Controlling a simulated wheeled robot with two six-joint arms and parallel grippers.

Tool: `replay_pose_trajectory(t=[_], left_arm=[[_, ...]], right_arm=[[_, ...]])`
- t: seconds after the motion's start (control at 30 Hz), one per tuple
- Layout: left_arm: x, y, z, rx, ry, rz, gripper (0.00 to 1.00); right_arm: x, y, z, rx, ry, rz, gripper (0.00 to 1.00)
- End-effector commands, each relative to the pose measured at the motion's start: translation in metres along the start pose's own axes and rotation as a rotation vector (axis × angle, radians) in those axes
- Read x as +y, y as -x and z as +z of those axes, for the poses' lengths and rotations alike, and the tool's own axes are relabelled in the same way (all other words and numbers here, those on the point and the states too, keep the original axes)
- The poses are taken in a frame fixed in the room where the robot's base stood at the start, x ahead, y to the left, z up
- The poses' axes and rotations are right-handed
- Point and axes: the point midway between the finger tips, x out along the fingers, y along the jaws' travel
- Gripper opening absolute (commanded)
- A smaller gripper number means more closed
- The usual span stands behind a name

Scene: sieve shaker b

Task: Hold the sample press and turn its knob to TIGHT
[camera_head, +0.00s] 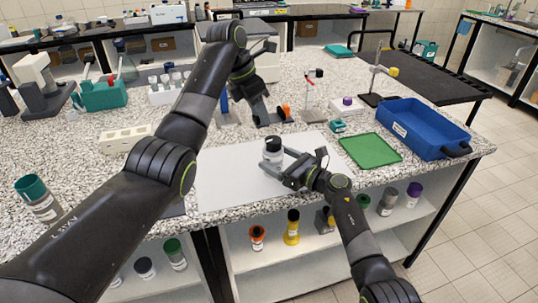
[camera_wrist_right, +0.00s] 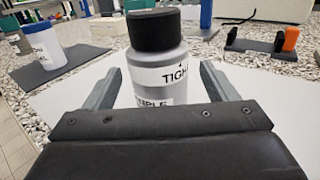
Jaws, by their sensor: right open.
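The sample press (camera_head: 272,152) stands upright on the white mat; in the right wrist view (camera_wrist_right: 160,72) it has a silver body, a black knob on top and a white label reading "TIGH…" with a small arrow. Whether the knob has a mark is not visible. My right gripper (camera_head: 277,162) is low at the mat, open, with its fingers (camera_wrist_right: 162,82) on either side of the press and gaps showing beside the body. My left gripper (camera_head: 258,104) hangs higher, behind the press near a dark holder; its fingers are not clear.
A green mat (camera_head: 370,151) and blue tray (camera_head: 425,124) lie to the right. The white mat (camera_head: 225,175) is otherwise mostly bare.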

Motion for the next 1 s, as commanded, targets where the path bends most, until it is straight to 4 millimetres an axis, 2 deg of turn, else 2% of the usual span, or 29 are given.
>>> replay_pose_trajectory(t=[0.1,0.3,0.73,1.0], left_arm=[[0.0,0.0,0.0,0.0,0.0,0.0,0.36],[0.0,0.0,0.0,0.0,0.0,0.0,0.36],[0.0,0.0,0.0,0.0,0.0,0.0,0.36],[0.0,0.0,0.0,0.0,0.0,0.0,0.36]], right_arm=[[0.001,-0.015,0.001,0.0,0.0,0.003,0.79],[0.0,-0.029,0.0,0.0,-0.001,0.001,0.79],[0.001,-0.035,0.0,0.0,0.001,0.001,0.79],[0.0,-0.035,0.0,0.0,0.0,0.001,0.45]])
